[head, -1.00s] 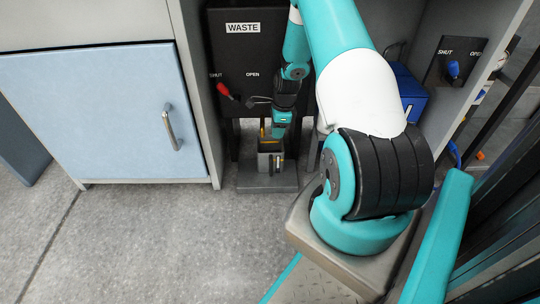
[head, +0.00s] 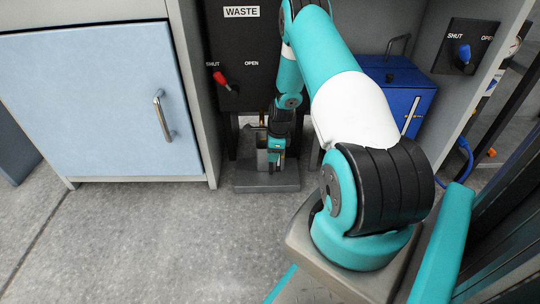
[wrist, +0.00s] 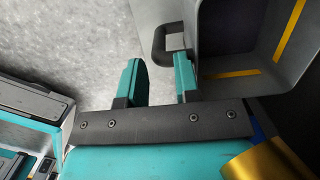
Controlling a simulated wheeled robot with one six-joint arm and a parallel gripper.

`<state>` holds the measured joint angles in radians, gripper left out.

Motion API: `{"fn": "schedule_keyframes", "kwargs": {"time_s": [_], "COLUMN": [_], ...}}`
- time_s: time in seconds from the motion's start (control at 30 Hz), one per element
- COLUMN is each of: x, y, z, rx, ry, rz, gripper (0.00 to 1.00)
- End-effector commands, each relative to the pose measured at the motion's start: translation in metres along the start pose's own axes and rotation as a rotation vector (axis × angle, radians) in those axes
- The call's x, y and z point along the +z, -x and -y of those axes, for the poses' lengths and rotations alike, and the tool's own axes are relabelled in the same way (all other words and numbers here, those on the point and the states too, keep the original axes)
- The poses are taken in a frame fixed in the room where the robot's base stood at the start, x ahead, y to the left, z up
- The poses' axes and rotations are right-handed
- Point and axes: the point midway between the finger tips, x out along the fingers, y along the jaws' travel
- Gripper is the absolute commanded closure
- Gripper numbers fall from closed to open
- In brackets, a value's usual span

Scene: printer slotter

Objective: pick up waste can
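The waste can is a grey, open-topped container (wrist: 208,20) with a dark inside, yellow stripes and a loop handle (wrist: 166,27) at the top right of the wrist view. In the head view the can (head: 262,157) stands on a grey base below the WASTE panel, largely hidden behind my gripper (head: 276,157). In the wrist view my gripper (wrist: 160,60) is open, its two teal fingers apart. The handle lies just beyond the fingertips, closest to the right finger. I cannot tell whether they touch. Nothing shows held between the fingers.
The black WASTE panel (head: 241,50) carries a red lever (head: 221,80). A light blue cabinet (head: 85,105) stands left, a blue box (head: 403,95) right inside the bay. A blue-knobbed panel (head: 466,45) is farther right. The grey floor (head: 150,245) in front is clear.

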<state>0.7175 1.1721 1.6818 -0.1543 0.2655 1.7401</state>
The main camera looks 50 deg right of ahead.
Motion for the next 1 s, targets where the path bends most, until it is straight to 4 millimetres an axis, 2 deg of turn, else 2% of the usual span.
{"fn": "schedule_keyframes", "kwargs": {"time_s": [0.03, 0.27, 0.5, 0.53, 0.63, 0.67, 1.0], "x": [-0.001, -0.001, 0.000, 0.000, 0.000, 0.000, 0.000], "y": [-0.013, -0.041, -0.040, -0.040, -0.040, -0.040, -0.039], "z": [-0.001, -0.002, -0.002, -0.002, -0.002, -0.002, -0.001], "rx": [0.001, 0.000, 0.000, 0.000, 0.000, 0.000, -0.002], "ry": [0.001, 0.001, 0.000, 0.000, 0.000, 0.000, 0.001], "rz": [0.000, 0.000, 0.000, 0.000, 0.000, 0.000, 0.001], "gripper": [0.70, 0.70, 0.70, 0.73, 0.96, 1.00, 1.00]}}
